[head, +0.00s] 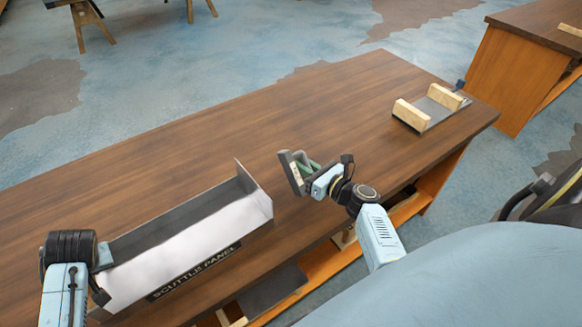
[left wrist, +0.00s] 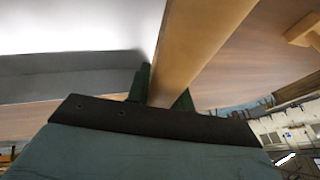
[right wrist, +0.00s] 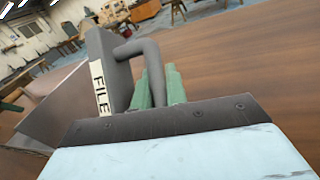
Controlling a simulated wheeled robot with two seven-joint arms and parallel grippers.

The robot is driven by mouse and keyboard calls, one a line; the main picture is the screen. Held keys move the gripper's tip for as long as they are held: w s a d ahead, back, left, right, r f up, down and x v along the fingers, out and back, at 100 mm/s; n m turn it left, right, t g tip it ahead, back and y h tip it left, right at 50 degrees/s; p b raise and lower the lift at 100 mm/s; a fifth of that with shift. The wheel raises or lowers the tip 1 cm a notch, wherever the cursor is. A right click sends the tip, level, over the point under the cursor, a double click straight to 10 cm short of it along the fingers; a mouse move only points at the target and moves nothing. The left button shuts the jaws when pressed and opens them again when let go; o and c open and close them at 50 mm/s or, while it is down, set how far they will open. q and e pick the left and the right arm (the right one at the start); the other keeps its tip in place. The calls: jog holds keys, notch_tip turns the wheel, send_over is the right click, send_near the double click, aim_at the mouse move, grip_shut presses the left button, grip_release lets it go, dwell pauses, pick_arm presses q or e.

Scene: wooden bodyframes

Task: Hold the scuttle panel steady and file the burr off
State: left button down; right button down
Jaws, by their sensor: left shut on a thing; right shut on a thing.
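The scuttle panel (head: 205,240), a long pale grey channel with a black name label on its front, lies on the workbench at the left. Its right end has an upright wall. My left gripper (head: 103,258) is at its left end; in the left wrist view its green fingers (left wrist: 162,88) are shut on a tan edge beside the white panel surface (left wrist: 80,25). My right gripper (head: 312,172) is shut on the handle of the grey file (right wrist: 110,70), held right of the panel's right end, apart from it. I cannot make out the burr.
The brown workbench (head: 330,100) is clear behind the panel and between it and a grey plate with two wooden blocks (head: 427,108) at the right end. An open shelf lies under the front edge. Another bench (head: 520,60) stands at upper right.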

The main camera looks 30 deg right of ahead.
pick_arm(q)
jog(key=c, duration=1.1)
grip_release()
jog(key=shift+c, duration=0.2)
jog(key=shift+r, duration=0.1)
jog(key=v, duration=1.1)
jog(key=shift+s+r, duration=0.25)
jog(key=shift+r, duration=0.1)
jog(key=shift+d, duration=0.15)
